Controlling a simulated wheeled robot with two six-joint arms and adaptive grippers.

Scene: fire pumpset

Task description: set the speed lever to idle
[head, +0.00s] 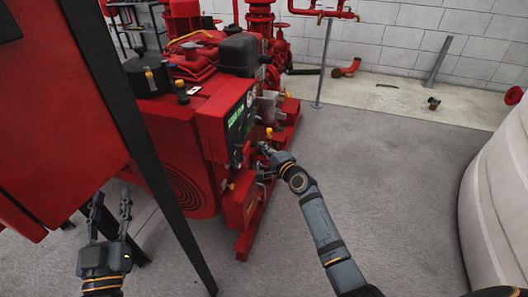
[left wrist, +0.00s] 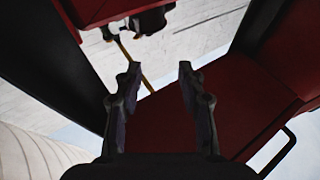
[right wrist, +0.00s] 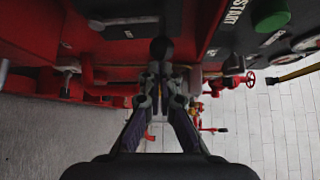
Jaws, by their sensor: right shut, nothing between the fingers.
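A red engine control box carries a dark panel (head: 236,122) with green markings; its edge, with a green button (right wrist: 270,14) and START lettering, shows in the right wrist view. A black round knob (right wrist: 161,48), apparently the speed lever's end, is directly ahead of my right fingertips; I cannot tell whether they touch. The lever's shaft and setting cannot be made out. My right gripper (head: 264,162) is shut and empty beside the box's lower front; its fingers also show in the right wrist view (right wrist: 164,88). My left gripper (head: 112,212) is open and empty, away from the panel.
A red cabinet (head: 55,125) with a dark post (head: 122,110) stands at the left, close to my left gripper. The red pump engine (head: 180,160) fills the middle. Grey floor (head: 390,190) is clear at right, beside a large pale rounded object (head: 497,200).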

